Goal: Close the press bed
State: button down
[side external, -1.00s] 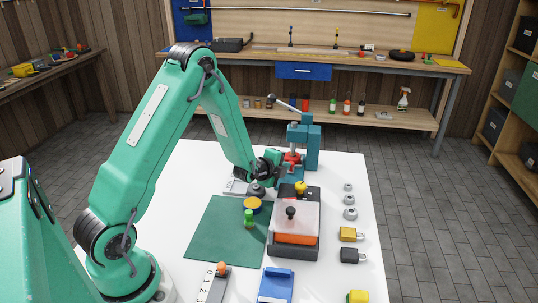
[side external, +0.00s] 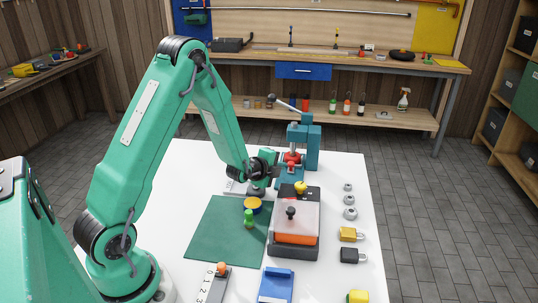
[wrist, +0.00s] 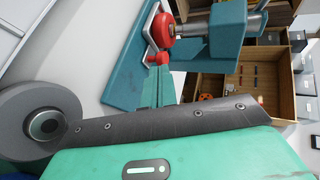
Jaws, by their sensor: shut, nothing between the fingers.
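The teal press (side external: 312,148) stands at the far end of the white table. Its bed, a teal plate (wrist: 128,75), lies under the press, with a red knob (wrist: 158,58) at its near side and a red round part (wrist: 162,28) beyond. The red parts also show small in the side view (side external: 292,158). My gripper (side external: 278,168) is low beside the front of the press. In the wrist view its teal fingers (wrist: 160,82) are together, with tips close to the red knob. I cannot tell whether they touch it. Nothing is held.
A grey box with a clear lid and dark knob (side external: 295,228) stands nearer than the press.

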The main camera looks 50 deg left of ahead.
jog(key=shift+v, duration=3.5)
jog(key=shift+d+f, duration=0.1)
jog(key=s+d+r+n+g+h, duration=0.1)
jog(key=s+d+r+n, duration=0.25)
jog(key=r, duration=0.25)
jog(key=s+d+r+n+g+h, duration=0.1)
jog(key=s+d+r+n+g, duration=0.1)
jog(key=d+r+n, duration=0.25)
jog(key=s+d+r+n+g+h, duration=0.1)
jog(key=s+d+r+n, duration=0.1)
jog(key=s, duration=0.6)
jog(key=s+d+r+n+g, duration=0.2)
jog(key=s+d+r+n, duration=0.1)
jog(key=s, duration=0.6)
notch_tip(320, 180, up, 3)
jog(key=shift+d+f+n+g+h, duration=0.2)
jog(key=shift+f+n+g+h, duration=0.15)
jog(key=shift+n, duration=0.45)
jog(key=shift+r, duration=0.1)
